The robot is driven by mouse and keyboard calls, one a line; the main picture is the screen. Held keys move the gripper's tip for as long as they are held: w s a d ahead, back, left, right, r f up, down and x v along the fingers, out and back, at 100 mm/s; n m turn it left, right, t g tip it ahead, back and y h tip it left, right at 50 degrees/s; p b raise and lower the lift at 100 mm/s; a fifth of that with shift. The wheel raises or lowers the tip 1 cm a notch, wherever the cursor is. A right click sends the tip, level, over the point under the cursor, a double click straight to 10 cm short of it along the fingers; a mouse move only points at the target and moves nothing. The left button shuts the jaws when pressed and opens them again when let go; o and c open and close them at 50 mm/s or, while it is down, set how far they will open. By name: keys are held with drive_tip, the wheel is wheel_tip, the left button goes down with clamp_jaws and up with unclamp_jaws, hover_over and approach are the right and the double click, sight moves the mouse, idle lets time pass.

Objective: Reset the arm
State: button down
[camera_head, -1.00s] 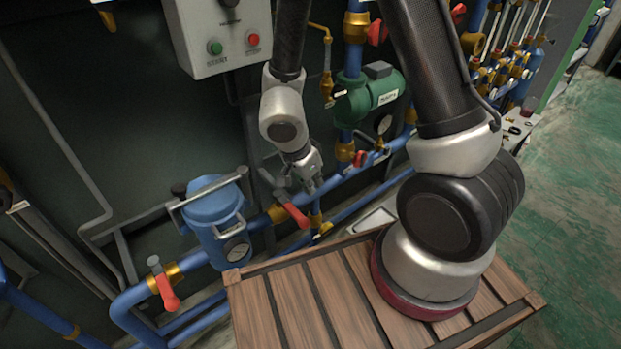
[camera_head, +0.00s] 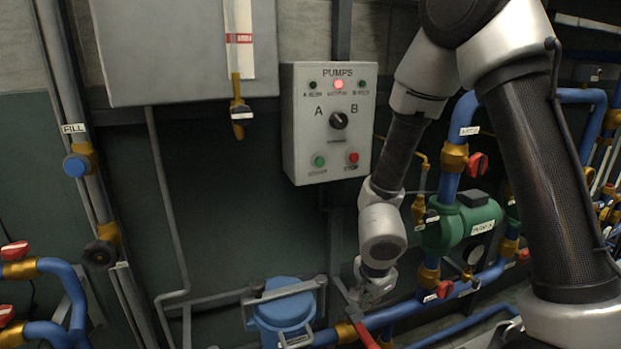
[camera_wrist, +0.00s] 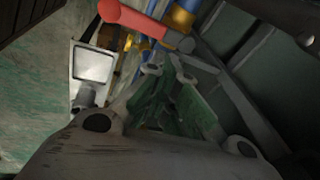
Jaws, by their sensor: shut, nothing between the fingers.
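My gripper (camera_head: 366,296) hangs at the end of my bent grey and black arm, low in front of the blue pipework. It is shut with nothing in it. A red valve lever (camera_head: 366,336) is just below it in the head view, partly cut off by the lower edge. In the wrist view, the fingers (camera_wrist: 168,66) point toward blue and brass pipe parts. A red lever (camera_wrist: 135,20) lies close beyond the fingertips there; I cannot tell whether they touch.
The pumps control box (camera_head: 332,125) is on the wall above, with its red lamp lit. A blue canister (camera_head: 284,308) stands left of my gripper. A green pump (camera_head: 466,224) and red-handled valves are close on the right.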

drive_tip(key=s+a+r+n+g+y, duration=0.1)
drive_tip(key=s+r+n+y, duration=0.1)
drive_tip(key=r+n+y, duration=0.3)
drive_tip(key=s+a+r+n+g+y, duration=0.1)
drive_tip(key=s+a+r+n, duration=0.15)
drive_tip(key=r, duration=0.35)
drive_tip(key=s+d+r+n+t+h, duration=0.1)
drive_tip(key=s+d+r+n+h, duration=0.1)
drive_tip(key=s+d+r, duration=0.3)
drive_tip(key=s+d+r+n+t+h, duration=0.2)
drive_tip(key=s+d+r+n+h, duration=0.1)
drive_tip(key=d+r, duration=1)
drive_tip(key=s+d, duration=0.1)
drive_tip(key=d, duration=0.4)
drive_tip(key=shift+s+d+r, duration=0.2)
drive_tip(key=shift+s+r, duration=0.1)
drive_tip(key=shift+s, duration=0.05)
